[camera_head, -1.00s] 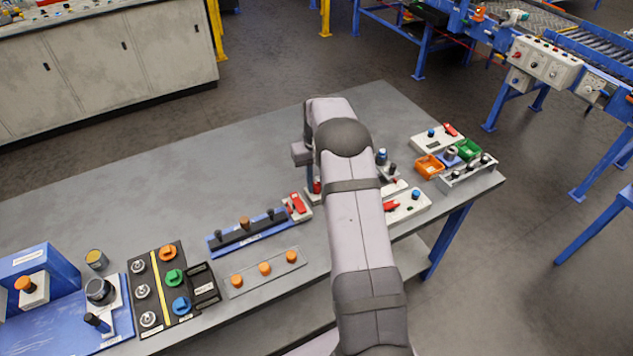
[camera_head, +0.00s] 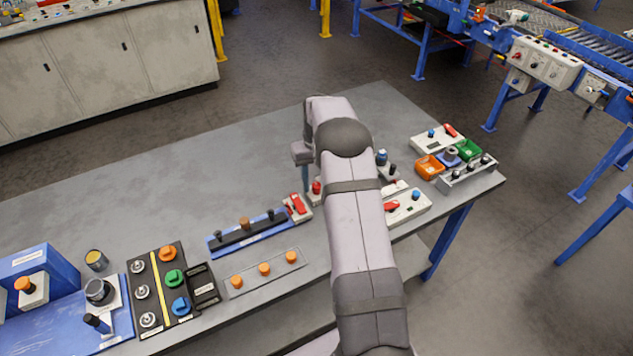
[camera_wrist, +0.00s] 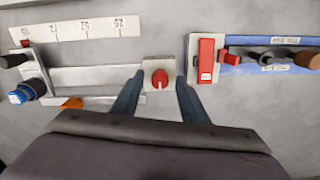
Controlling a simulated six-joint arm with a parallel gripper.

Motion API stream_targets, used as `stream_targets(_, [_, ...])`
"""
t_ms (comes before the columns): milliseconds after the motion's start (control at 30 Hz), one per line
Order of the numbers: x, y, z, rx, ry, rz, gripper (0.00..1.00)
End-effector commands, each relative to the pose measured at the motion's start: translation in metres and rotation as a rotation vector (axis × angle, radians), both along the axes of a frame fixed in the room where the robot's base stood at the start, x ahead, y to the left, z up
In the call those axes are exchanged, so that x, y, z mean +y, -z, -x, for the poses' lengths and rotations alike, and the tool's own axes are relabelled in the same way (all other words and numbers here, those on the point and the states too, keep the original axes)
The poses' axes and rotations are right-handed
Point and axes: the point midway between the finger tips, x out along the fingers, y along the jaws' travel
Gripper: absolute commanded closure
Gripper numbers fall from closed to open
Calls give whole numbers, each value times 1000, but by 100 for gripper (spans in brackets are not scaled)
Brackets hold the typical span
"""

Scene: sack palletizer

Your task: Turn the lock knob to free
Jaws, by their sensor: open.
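The lock knob, a round red knob with a white pointer line (camera_wrist: 160,79), sits on a small pale square plate (camera_wrist: 152,64) in the wrist view. The pointer line runs roughly up and down in that picture. In the head view the red knob (camera_head: 316,187) shows partly beside my arm. My gripper (camera_wrist: 160,76) is open and empty, with one blue finger on each side of the knob. I cannot tell whether either finger touches it. In the head view only one finger of my gripper (camera_head: 305,178) shows, pointing down; my arm hides part of the area.
A red rocker switch on a white base (camera_wrist: 207,60) is close to the right finger, with a blue rail (camera_wrist: 240,41) beyond it. A pale rail (camera_wrist: 95,79) lies left of the knob, with a blue knob (camera_wrist: 30,91) at its far end. A scale strip (camera_wrist: 75,31) lies farther back.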

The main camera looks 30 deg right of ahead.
Motion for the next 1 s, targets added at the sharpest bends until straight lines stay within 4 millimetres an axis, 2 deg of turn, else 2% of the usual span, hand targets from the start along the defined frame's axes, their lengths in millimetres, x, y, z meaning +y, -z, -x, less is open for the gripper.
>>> stream_targets(500, [0,-62,-1,-6,-1,2,60])
stream_targets(700, [0,-70,-1,-4,-1,2,60])
stream_targets(1000, [0,-70,-1,-3,-1,2,60])
